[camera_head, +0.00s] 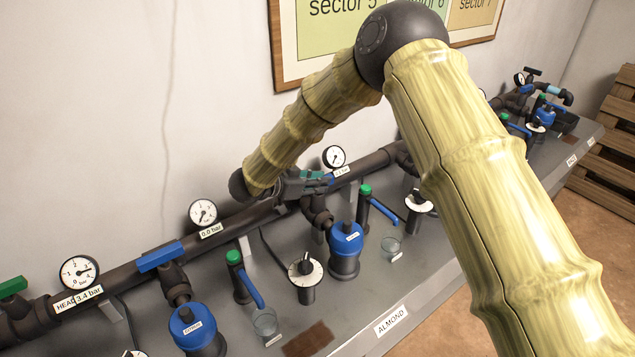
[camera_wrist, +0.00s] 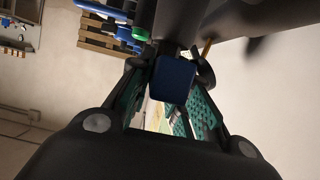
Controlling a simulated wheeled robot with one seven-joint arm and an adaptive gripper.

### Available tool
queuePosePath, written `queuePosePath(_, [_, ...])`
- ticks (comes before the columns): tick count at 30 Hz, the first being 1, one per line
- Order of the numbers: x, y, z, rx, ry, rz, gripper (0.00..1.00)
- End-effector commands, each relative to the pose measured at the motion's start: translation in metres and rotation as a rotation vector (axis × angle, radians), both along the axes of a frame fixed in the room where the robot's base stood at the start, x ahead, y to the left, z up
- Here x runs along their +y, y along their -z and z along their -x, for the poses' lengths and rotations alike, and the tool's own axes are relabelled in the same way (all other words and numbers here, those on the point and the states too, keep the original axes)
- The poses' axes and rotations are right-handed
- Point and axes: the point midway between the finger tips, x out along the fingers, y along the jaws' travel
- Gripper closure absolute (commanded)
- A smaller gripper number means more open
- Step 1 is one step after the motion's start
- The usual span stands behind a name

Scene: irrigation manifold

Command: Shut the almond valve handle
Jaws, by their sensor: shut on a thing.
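The almond valve handle is blue and mostly hidden by my gripper (camera_head: 308,184) in the head view; a small blue part shows at the gripper's right side. In the wrist view the end of the almond valve handle (camera_wrist: 173,80) sits between the green-padded fingers of my gripper (camera_wrist: 170,103). My gripper is shut on this handle, at the dark pipe above the blue filter canister (camera_head: 346,243). The handle's exact angle to the pipe cannot be told. The bench edge below carries the ALMOND label (camera_head: 391,321).
A pressure gauge (camera_head: 334,157) stands just right of my gripper, another gauge (camera_head: 203,212) to its left. A second blue handle (camera_head: 160,256) is further left. A green-capped tap (camera_head: 365,205) and a dial timer (camera_head: 305,271) stand nearby. The wall is close behind.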

Motion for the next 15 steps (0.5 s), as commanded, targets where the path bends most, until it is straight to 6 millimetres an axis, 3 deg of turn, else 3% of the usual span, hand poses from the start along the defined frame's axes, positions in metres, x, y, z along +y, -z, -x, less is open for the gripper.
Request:
queuePosePath(10, [0.0,0.0003,0.0001,0.0,0.002,0.0,1.0])
queuePosePath(11, [0.0,0.0003,0.0001,0.0,0.002,0.0,0.75])
queuePosePath(13, [0.0,0.0003,0.0001,0.0,0.001,0.0,0.62])
queuePosePath(15, [-0.0001,0.0002,0.0001,0.0,0.001,0.0,0.59])
